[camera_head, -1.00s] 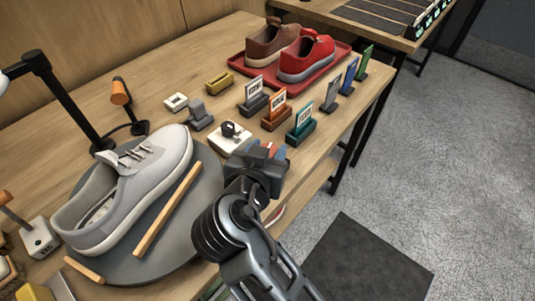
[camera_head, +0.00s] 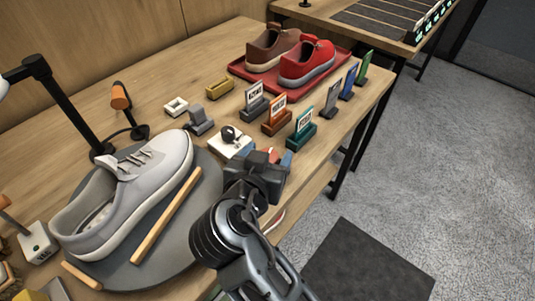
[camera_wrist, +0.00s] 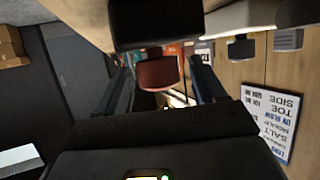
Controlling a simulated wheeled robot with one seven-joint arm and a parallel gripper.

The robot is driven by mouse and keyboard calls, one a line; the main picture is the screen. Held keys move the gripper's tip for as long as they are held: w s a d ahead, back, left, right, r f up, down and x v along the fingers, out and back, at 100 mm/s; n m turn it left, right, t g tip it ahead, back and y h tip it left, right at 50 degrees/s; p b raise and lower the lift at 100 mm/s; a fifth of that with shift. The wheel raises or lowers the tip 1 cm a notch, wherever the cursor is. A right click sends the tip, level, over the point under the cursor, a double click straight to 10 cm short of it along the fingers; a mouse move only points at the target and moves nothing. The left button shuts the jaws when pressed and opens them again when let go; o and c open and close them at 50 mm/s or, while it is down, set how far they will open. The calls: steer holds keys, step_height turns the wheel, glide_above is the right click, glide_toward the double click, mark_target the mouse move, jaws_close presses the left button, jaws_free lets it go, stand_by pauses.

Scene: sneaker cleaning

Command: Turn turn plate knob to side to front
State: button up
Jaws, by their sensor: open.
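A grey round turn plate (camera_head: 190,232) lies at the left of the table in the head view, with a grey-white sneaker (camera_head: 128,190) on it. A white block with a dark knob (camera_head: 230,134) stands just beyond the plate's right edge; I take it for the turn plate knob. Its exact turn is too small to read. My gripper (camera_head: 268,160) is just right of and nearer than this block, apart from it as far as I can see. In the wrist view its jaws (camera_wrist: 163,88) are open. A dark red rounded thing (camera_wrist: 157,73) shows beyond them; I cannot tell whether it is between them.
Orange (camera_head: 277,115), teal (camera_head: 301,130) and grey (camera_head: 256,102) card holders stand behind my gripper. A red tray (camera_head: 345,60) with brown and red shoes is at the back. A wooden stick (camera_head: 166,215) lies on the plate. Open floor is to the right.

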steer(key=v, duration=0.7)
steer(key=shift+s+a+r+b, duration=0.1)
steer(key=shift+s+r+b, duration=0.05)
steer(key=shift+s+b, duration=0.2)
steer(key=shift+w, duration=0.1)
steer(key=f+n+y, duration=0.1)
steer(key=d+f+n+g+y, duration=0.1)
steer(key=w+f+n+y, duration=0.1)
steer(key=shift+d+b, duration=0.35)
steer(key=shift+b, duration=0.05)
steer(key=shift+d+f+n+g+y, duration=0.1)
steer(key=shift+d+n+g+y, duration=0.2)
steer(key=shift+n+y, duration=0.45)
steer(key=shift+d+n+y, duration=0.25)
steer(key=shift+n+y, duration=0.2)
steer(key=shift+y, duration=0.2)
steer(key=d+r+n+y, duration=0.1)
steer(key=d+r+n+y+b, duration=0.1)
steer(key=r, duration=0.1)
steer(key=shift+s+y, duration=0.15)
steer(key=shift+y, duration=0.25)
steer(key=shift+r+x, duration=0.15)
steer(key=shift+x, duration=1.75)
steer(key=shift+r+x, duration=0.1)
steer(key=shift+x, duration=1.85)
steer(key=shift+c, duration=0.2)
